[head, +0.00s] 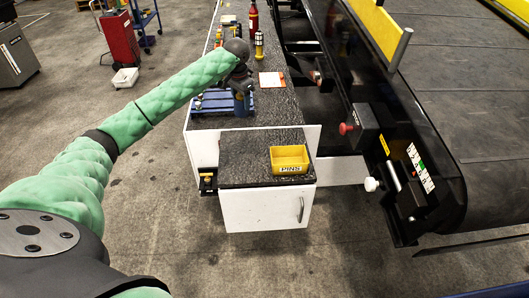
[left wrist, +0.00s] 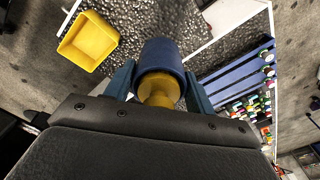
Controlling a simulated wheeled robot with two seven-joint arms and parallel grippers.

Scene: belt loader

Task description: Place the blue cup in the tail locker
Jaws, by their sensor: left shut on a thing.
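My left gripper (head: 240,88) is shut on the blue cup (head: 241,105), above the blue slatted rack at the counter's left side. In the left wrist view the blue cup (left wrist: 160,54) sits between the two fingers of the left gripper (left wrist: 160,75), with a yellow-brown part at its near end. The white locker (head: 262,211) at the near end of the counter, which looks like the tail locker, has a shut front door with a metal handle on its right. Its inside is hidden. My right gripper is not in view.
A yellow bin marked PINS (head: 289,158) stands on the locker's dark speckled top. The blue rack (head: 212,104) lies beside the cup. A red bottle (head: 253,19) and yellow-black item (head: 259,45) stand farther back. The black belt machine (head: 400,130) is at right. Floor before the locker is clear.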

